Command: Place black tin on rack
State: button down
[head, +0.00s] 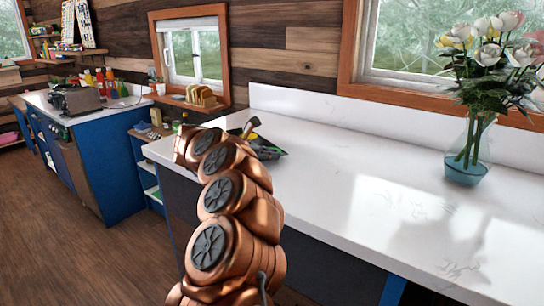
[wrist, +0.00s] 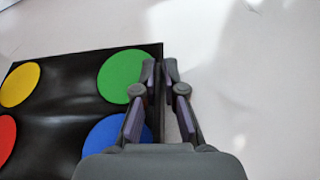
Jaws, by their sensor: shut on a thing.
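The black tin (wrist: 75,85) fills the left of the wrist view. It is dark and shiny, with round yellow, green, red and blue patches. My gripper (wrist: 159,68) is shut on its right edge, with one finger on each side. In the head view the tin (head: 268,152) shows as a small dark shape at the counter's left end, partly behind my arm. My gripper (head: 251,126) is small there and partly hidden. I cannot tell whether the tin touches the counter. No rack is clearly identifiable; a small wooden slatted holder (head: 201,95) stands on the windowsill.
The white counter (head: 350,185) is mostly clear to the right of the tin. A glass vase of flowers (head: 468,160) stands at its right. A toaster (head: 75,100) and several bottles (head: 108,82) are on the blue cabinet at the far left.

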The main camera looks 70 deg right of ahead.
jog(key=shift+f, duration=0.65)
jog(key=c, duration=1.3)
grip_release()
jog(key=shift+o, duration=0.2)
jog(key=shift+r, duration=0.15)
jog(key=shift+r, duration=0.15)
jog(key=b+v, duration=0.2)
jog(key=v, duration=0.8)
jog(key=shift+w+a+b, duration=0.2)
jog(key=shift+b, duration=0.1)
jog(key=shift+w+a+r, duration=0.3)
jog(key=shift+a, duration=0.3)
